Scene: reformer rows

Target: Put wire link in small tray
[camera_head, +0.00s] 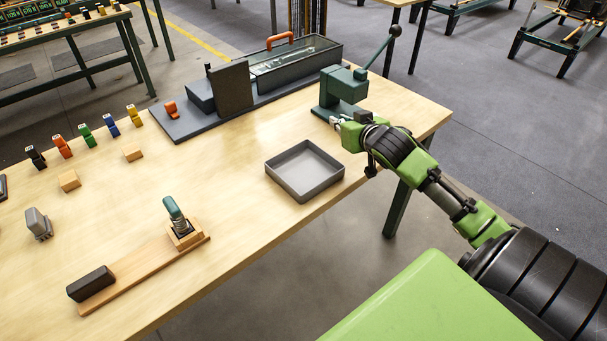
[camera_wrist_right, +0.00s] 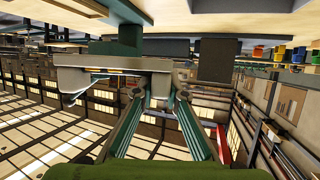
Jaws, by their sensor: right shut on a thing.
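The small tray (camera_head: 273,178) is a grey, shallow square tray near the table's front edge, and it is empty. My right gripper (camera_head: 337,122) is beyond the tray and to its right, close beside the green hand press (camera_head: 344,88). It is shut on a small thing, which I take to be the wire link. The link is mostly hidden in the head view. In the right wrist view my gripper (camera_wrist_right: 160,85) has its fingers at a pale grey piece below the green press body, and a thin bent strip shows at the left. My left gripper is not in view.
The green press has a long lever with a black knob. Behind the tray stand a dark base with an upright plate (camera_head: 232,88) and a clear-lidded bin (camera_head: 295,62). A wooden fixture (camera_head: 150,272) lies front left. Colored clips line the left. The wood table (camera_head: 225,165) between is clear.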

